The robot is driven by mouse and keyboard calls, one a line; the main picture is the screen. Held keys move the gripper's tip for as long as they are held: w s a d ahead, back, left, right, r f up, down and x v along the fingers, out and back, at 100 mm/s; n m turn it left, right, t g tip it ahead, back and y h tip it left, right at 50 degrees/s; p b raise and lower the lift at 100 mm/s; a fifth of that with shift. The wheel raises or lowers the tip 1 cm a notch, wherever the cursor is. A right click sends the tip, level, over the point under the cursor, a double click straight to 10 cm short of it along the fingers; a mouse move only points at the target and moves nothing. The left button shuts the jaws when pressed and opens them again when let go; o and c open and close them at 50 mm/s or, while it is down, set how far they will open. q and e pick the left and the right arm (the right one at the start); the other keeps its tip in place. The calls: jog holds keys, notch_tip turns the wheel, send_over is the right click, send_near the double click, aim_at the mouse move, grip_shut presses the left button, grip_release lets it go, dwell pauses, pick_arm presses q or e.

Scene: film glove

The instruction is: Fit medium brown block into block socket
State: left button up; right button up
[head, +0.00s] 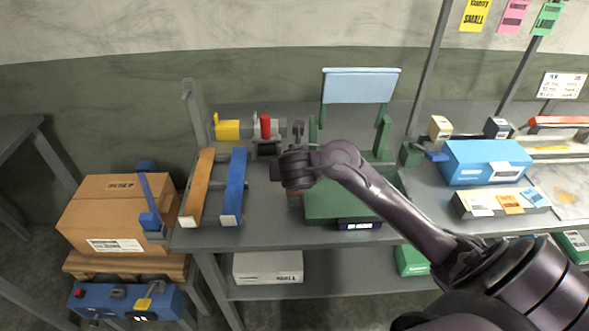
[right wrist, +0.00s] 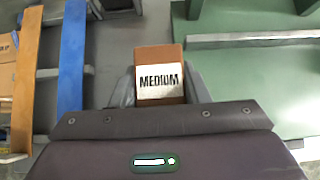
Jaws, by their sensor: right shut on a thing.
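The medium brown block (right wrist: 157,56) is between the fingers of my right gripper (right wrist: 160,84) in the right wrist view, its white MEDIUM label facing the camera. In the head view my right gripper (head: 293,188) is over the table, between the blue bar and the green platform, and mostly hides the block. I cannot tell whether the block touches anything below. I cannot pick out the block socket with certainty. My left gripper is not in view.
The blue bar (head: 234,186) and orange bar (head: 198,187) lie to the left. The green platform (head: 335,207) is to the right of the gripper. A yellow, grey and red device (head: 265,127) stands behind. A blue box (head: 484,161) sits farther right. A strip of bare grey table (head: 262,209) shows beside the blue bar.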

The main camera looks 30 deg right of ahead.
jog(key=shift+f+b, duration=1.15)
jog(key=shift+f, duration=0.35)
jog(key=o, duration=1.2)
jog(key=shift+c, duration=0.2)
jog(key=p+v, duration=0.4)
jog(key=v, duration=0.3)
jog(key=shift+s+r, duration=0.2)
jog(key=shift+s, duration=0.1)
jog(key=shift+a, duration=0.15)
